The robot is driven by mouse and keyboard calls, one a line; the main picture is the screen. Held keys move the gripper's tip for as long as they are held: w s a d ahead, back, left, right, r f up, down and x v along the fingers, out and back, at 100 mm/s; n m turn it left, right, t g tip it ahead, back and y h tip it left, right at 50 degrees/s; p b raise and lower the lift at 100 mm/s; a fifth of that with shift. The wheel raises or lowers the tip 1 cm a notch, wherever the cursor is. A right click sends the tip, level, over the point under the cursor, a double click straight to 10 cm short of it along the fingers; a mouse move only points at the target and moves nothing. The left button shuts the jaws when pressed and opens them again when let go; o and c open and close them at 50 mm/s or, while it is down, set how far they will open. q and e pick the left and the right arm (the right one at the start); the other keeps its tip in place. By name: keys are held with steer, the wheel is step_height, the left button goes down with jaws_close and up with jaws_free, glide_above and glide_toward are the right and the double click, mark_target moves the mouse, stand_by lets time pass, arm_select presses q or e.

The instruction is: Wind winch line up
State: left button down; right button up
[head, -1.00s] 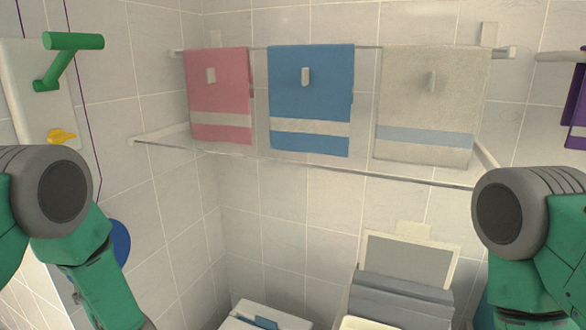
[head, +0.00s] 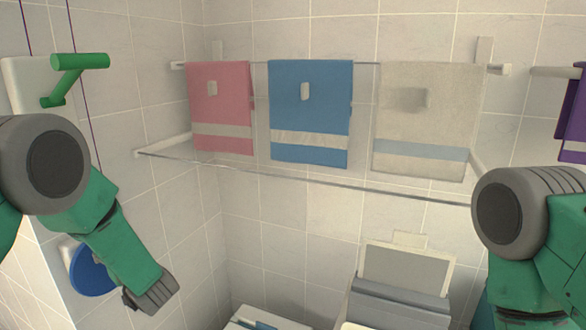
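The winch has a green crank handle (head: 80,62) on a white panel (head: 26,88) on the left wall. Thin dark purple lines (head: 84,110) run down the wall beside the panel. My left arm crosses in front of the lower part of the panel. Its forearm points down and right, with a grey ribbed end near the bottom; no fingers show there. My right arm enters at the right edge, and its gripper is outside the picture. Nothing of mine touches the crank in this view.
A rail holds pink (head: 221,108), blue (head: 310,112) and beige (head: 424,120) towels, with a clear bar (head: 300,180) below. A purple towel (head: 573,120) hangs at right. A blue disc (head: 92,270) is low left. A grey box (head: 405,275) and white bin (head: 262,318) stand below.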

arm_select(q)
steer(key=shift+w, duration=0.15)
steer(key=c, duration=1.3)
jaws_free()
steer(key=shift+d, duration=0.1)
steer(key=shift+o, duration=1.3)
steer(key=shift+f, duration=0.15)
steer(key=w+d+p+v, duration=0.1)
steer(key=v, duration=0.7)
steer(key=shift+d, duration=0.4)
